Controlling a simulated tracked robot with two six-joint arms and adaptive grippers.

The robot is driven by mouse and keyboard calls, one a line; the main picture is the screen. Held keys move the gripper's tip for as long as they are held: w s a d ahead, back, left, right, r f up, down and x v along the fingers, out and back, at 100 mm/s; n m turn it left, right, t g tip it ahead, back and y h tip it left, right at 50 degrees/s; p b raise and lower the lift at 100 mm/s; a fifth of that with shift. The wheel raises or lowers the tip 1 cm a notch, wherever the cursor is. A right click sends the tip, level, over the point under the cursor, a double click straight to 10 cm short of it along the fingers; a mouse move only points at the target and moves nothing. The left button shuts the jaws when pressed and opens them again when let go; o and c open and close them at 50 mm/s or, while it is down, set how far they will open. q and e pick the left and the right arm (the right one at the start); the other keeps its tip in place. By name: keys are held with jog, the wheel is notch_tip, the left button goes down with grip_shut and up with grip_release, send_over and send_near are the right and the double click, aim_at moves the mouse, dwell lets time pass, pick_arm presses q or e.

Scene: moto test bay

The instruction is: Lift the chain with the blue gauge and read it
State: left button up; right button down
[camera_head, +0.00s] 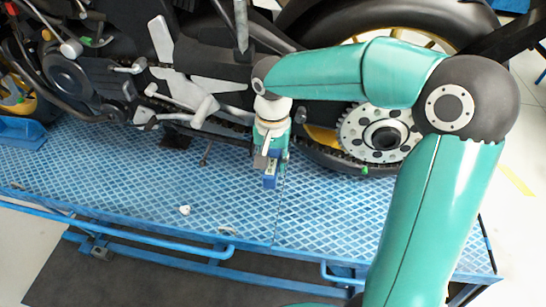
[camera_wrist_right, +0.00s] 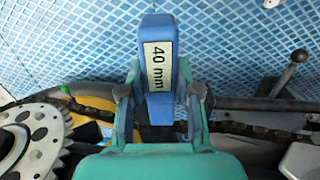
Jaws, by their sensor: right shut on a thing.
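My right gripper (camera_head: 270,160) is shut on the blue gauge (camera_head: 270,181), beside the motorcycle's lower chain run. In the right wrist view the gripper (camera_wrist_right: 160,98) has a finger on each side of the gauge (camera_wrist_right: 158,25), whose white label reads "40 mm". The dark chain (camera_wrist_right: 250,130) runs across behind the gripper and shows on both sides of it. In the head view the chain (camera_head: 318,154) goes to the rear sprocket. The gauge's lower end lines up with the chain; I cannot tell whether they touch. My left gripper is out of view.
The silver sprocket (camera_head: 350,133) and rear wheel (camera_head: 300,18) stand right behind my right arm. A dark lever (camera_wrist_right: 290,72) stands right of the gauge in the wrist view. The blue lift platform (camera_head: 130,170) has free room in front; small pieces (camera_head: 184,210) lie on it.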

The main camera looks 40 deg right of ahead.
aim_at(269, 173)
jog(key=shift+s+a+b, duration=0.5)
jog(key=shift+s+a, duration=0.75)
jog(key=shift+a, duration=0.15)
